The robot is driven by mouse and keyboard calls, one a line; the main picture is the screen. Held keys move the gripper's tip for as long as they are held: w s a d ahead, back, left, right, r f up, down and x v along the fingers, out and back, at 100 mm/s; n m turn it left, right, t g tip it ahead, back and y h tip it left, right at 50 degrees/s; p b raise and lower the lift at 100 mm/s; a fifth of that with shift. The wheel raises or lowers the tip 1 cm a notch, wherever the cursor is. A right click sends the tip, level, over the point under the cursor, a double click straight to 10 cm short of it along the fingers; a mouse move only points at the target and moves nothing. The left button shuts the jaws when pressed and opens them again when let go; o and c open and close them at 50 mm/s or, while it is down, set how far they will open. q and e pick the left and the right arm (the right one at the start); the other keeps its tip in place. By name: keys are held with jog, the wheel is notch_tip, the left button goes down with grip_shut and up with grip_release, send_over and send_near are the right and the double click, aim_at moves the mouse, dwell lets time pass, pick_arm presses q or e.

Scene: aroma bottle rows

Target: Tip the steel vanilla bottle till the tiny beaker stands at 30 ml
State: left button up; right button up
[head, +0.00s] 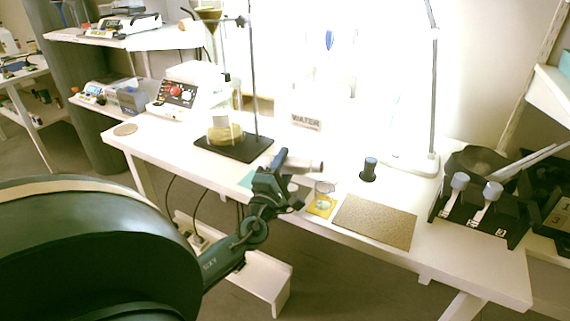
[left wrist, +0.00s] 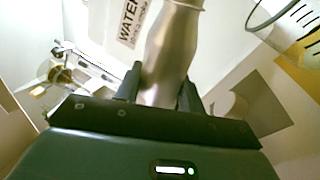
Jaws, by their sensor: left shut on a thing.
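My left gripper (head: 288,172) is shut on the steel bottle (head: 306,166), above the front edge of the white table. In the head view the bottle lies nearly level, its mouth end to the right. The left wrist view shows its silvery body and shoulder (left wrist: 172,50) between the fingers. The tiny clear beaker (head: 324,188) stands upright on a yellow mat (head: 319,209), below and slightly right of the bottle's mouth end. Its level and marks are too small to read. I see no stream between bottle and beaker. My right gripper is not in view.
A brown board (head: 375,221) lies right of the yellow mat. A dark capped bottle (head: 369,169) stands behind it. A black stand (head: 233,146) with a glass vessel is at the left. A black rack (head: 482,212) and a lamp base (head: 411,164) are at the right.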

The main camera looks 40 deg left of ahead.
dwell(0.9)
pick_arm(q)
jog(key=shift+d+m+h+p, duration=0.1)
jog(key=shift+m+h+p, duration=0.3)
jog(key=shift+m+p, duration=0.25)
dwell(1.3)
dwell(0.6)
jog(key=n+y, duration=0.1)
jog(key=n, duration=0.2)
jog(key=shift+r, duration=0.1)
jog(key=shift+n, duration=0.35)
